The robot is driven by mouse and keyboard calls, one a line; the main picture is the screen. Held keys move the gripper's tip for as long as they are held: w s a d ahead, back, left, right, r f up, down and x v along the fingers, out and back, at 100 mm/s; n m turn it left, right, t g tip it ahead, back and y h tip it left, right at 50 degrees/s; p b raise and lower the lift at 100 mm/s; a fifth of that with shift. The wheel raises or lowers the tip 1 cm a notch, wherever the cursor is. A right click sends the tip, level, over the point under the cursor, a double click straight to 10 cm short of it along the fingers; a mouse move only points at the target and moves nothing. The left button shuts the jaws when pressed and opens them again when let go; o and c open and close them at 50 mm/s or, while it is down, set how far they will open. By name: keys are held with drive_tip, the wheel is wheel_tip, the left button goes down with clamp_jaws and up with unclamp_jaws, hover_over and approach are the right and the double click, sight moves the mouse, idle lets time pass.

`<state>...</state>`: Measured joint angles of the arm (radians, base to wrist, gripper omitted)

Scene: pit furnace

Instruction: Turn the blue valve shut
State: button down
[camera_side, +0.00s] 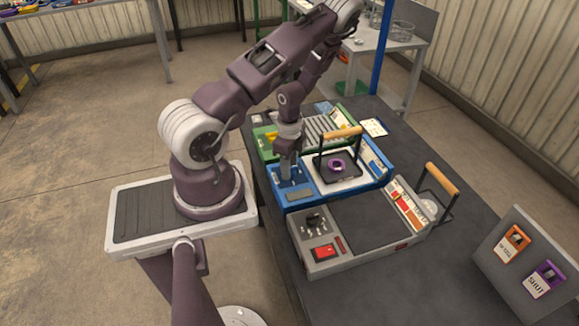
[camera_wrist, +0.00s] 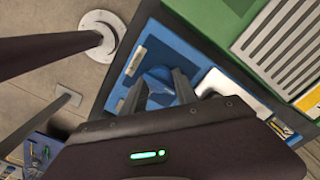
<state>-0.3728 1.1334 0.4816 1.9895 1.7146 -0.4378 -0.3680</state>
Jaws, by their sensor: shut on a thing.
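The blue unit (camera_side: 293,203) stands in the middle of the dark table, between a green unit and a grey unit. In the wrist view, the blue valve (camera_wrist: 157,80) sits on the blue unit's panel (camera_wrist: 168,48). My gripper (camera_wrist: 160,88) points down at the panel, with its two dark fingers on either side of the valve, shut on it. In the side view, my gripper (camera_side: 289,178) is over the left end of the blue unit, and the valve is mostly hidden there. I cannot read the valve's angle.
The blue unit carries a wooden-handled frame (camera_side: 341,133) with a purple part (camera_side: 336,167). The green unit (camera_side: 264,145) stands behind, the grey unit (camera_side: 308,262) in front. A panel (camera_side: 530,262) with orange and purple pieces stands at the right.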

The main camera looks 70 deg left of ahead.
drive_tip(key=c, duration=0.9)
unclamp_jaws()
drive_tip(key=shift+c, duration=0.2)
wheel_tip(320, 180, up, 7)
drive_tip(key=shift+r, duration=0.1)
